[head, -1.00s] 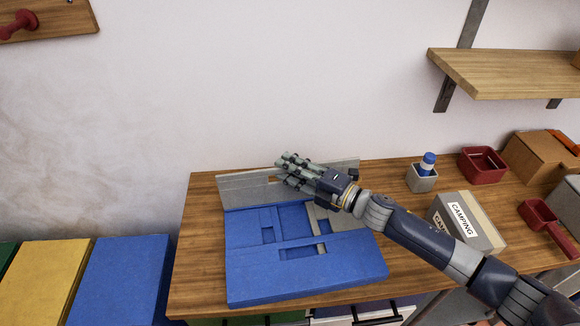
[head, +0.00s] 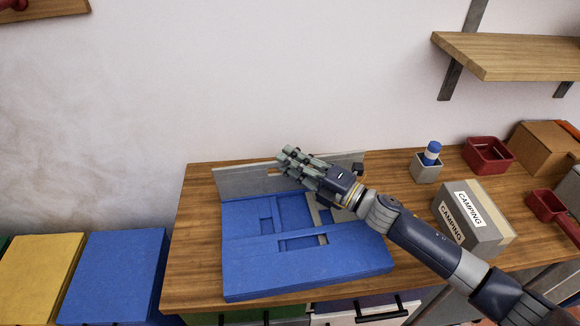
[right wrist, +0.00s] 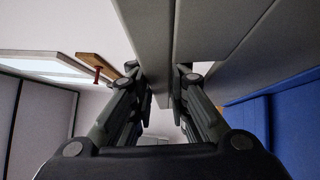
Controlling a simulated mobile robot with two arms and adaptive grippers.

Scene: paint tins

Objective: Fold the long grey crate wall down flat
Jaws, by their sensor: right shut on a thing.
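The long grey crate wall (head: 240,181) stands raised along the back edge of the blue folded crate (head: 300,270), which lies on the wooden worktop. My right gripper (head: 287,158) is at the wall's top edge near its middle, shut on it. The right wrist view shows the grey wall (right wrist: 212,35) between the two fingers (right wrist: 160,92). My fingers and hand hide part of the wall in the head view. The blue panels lie flat inside the crate, with grey parts showing through the openings. My left gripper is not in view.
A grey CAMPING box (head: 485,228), a small grey holder with a blue-and-white item (head: 431,153) and a red bin (head: 488,154) stand to the right. A wooden shelf (head: 510,55) hangs above them. Worktop left of the crate is clear.

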